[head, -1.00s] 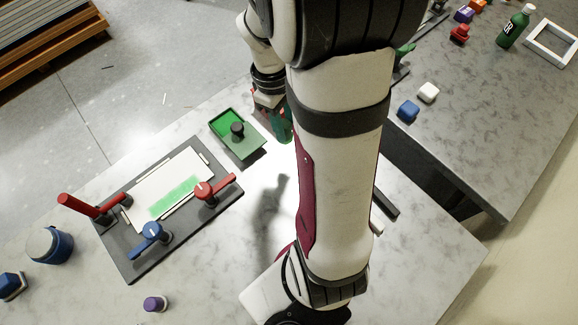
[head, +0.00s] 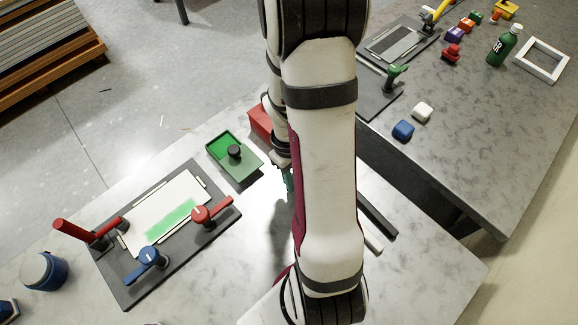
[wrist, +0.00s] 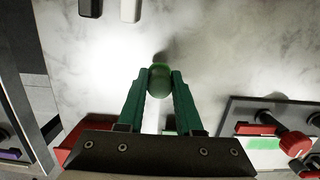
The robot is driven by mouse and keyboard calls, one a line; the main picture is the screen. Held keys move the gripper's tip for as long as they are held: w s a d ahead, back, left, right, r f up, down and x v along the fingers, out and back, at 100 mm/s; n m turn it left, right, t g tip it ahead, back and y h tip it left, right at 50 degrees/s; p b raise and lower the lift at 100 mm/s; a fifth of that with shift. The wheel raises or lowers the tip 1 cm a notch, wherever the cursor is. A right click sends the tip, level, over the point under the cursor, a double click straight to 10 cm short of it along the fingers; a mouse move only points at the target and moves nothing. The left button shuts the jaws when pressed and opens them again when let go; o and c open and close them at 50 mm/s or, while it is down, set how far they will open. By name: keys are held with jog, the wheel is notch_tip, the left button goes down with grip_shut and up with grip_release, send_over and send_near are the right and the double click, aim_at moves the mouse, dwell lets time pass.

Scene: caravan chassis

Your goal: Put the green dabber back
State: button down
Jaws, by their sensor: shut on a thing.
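The green dabber (wrist: 160,81) shows in the wrist view as a rounded green knob between my green fingertips. My gripper (wrist: 160,84) is shut on it, above the pale table. In the head view my gripper (head: 288,180) is mostly hidden behind my own arm, right of the green ink tray. The green ink tray (head: 216,150) has a green lid with a black knob covering part of it. The dabber's lower end is not clearly visible.
A red box (head: 261,122) stands behind the ink tray. A dark board (head: 120,285) with a green-smeared sheet and red and blue clamps lies left. A dark bar (head: 377,214) and white piece (head: 372,242) lie right of my arm. A second table (head: 480,130) holds several items.

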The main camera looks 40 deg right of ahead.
jog(key=shift+f, duration=0.9)
jog(key=shift+f, duration=0.1)
jog(key=c, duration=0.6)
grip_release()
notch_tip(320, 180, up, 12)
jog(key=w, duration=0.2)
jog(key=s+a+r+m, duration=0.2)
jog(key=s+a, duration=0.1)
jog(key=a, duration=0.3)
jog(key=s+a+r+m+t+y, duration=0.1)
jog(key=s+a+r, duration=0.2)
jog(key=a, duration=0.3)
jog(key=s+a+r+m, duration=0.2)
jog(key=s+a, duration=0.2)
jog(key=a, duration=0.3)
jog(key=shift+s+r+m+t+y, duration=0.1)
jog(key=shift+r+m+t+y, duration=0.2)
jog(key=shift+y, duration=0.1)
